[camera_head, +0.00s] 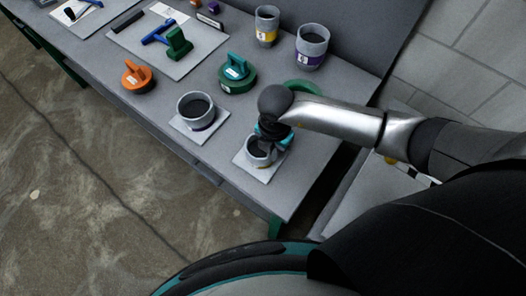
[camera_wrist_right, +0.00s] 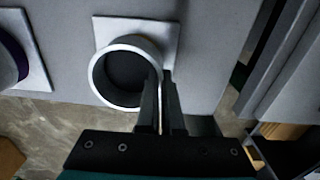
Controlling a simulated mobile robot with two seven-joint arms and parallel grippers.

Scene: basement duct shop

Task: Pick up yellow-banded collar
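A short grey collar (camera_head: 260,153) stands upright on a white square pad (camera_head: 245,169) near the bench's front right corner. A small yellowish patch shows at its side; most of its band is hidden. My right gripper (camera_head: 272,139) is down at its rim. In the right wrist view the two fingers (camera_wrist_right: 161,78) are close together astride the wall of the collar (camera_wrist_right: 96,80), one inside and one outside, and look closed on it. The collar appears still on its pad. My left gripper is out of view.
A purple-banded collar (camera_head: 196,109) stands on another pad to the left. Behind are a green-handled piece (camera_head: 237,75), an orange one (camera_head: 137,77), a yellow-banded cup (camera_head: 266,26) and a purple-banded cup (camera_head: 311,46). A green ring (camera_head: 303,86) lies behind my arm.

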